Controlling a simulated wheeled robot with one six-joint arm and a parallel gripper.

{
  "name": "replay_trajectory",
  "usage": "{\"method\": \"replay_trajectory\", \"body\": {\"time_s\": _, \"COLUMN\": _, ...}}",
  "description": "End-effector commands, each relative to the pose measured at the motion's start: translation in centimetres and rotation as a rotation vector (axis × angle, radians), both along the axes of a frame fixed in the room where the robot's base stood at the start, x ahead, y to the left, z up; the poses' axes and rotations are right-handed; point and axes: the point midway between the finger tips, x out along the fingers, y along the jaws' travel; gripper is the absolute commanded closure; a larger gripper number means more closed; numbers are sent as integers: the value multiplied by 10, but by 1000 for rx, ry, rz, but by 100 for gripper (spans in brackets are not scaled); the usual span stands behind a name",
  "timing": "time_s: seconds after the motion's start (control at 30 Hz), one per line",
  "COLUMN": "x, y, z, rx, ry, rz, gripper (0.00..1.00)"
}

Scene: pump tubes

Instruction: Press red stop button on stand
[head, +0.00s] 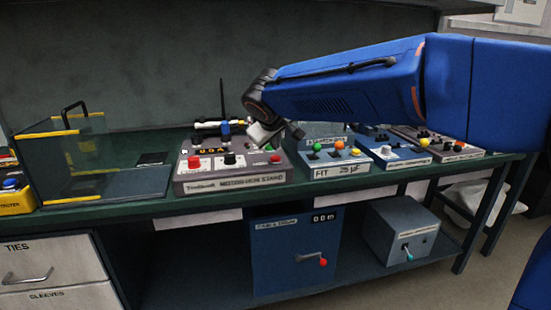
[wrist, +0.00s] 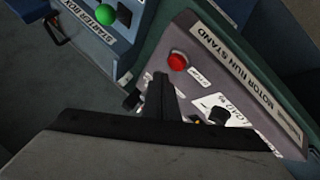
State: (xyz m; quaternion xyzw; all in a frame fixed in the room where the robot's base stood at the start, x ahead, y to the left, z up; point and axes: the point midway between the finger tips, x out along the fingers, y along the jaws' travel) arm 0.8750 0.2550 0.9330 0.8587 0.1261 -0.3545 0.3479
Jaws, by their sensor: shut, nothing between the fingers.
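The motor run stand (head: 230,189) is a grey sloped box on the green bench, with its name label along the front. It also fills the upper right of the wrist view (wrist: 190,45). Its round red stop button (wrist: 177,61) has a small label beside it and shows in the head view near the stand's right end (head: 275,158). My gripper (wrist: 161,84) is shut and empty. In the wrist view its dark fingers appear just below and left of the button, with a visible gap in the picture. The height between them is unclear.
The starter box with a green button (wrist: 104,16) stands beside the stand. A black knob (wrist: 218,115) is on the stand's panel. A clear yellow-edged enclosure (head: 75,165) stands left of it. More control boxes (head: 390,151) line the bench to the right.

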Motion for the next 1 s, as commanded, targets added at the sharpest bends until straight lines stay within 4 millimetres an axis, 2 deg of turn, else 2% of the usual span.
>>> {"method": "replay_trajectory", "body": {"time_s": 0.5, "x": 0, "y": 0, "z": 40, "rx": 2, "ry": -1, "rz": -1, "gripper": 100}}
{"method": "replay_trajectory", "body": {"time_s": 1.0, "x": 0, "y": 0, "z": 42, "rx": 1, "ry": 1, "rz": 0, "gripper": 100}}
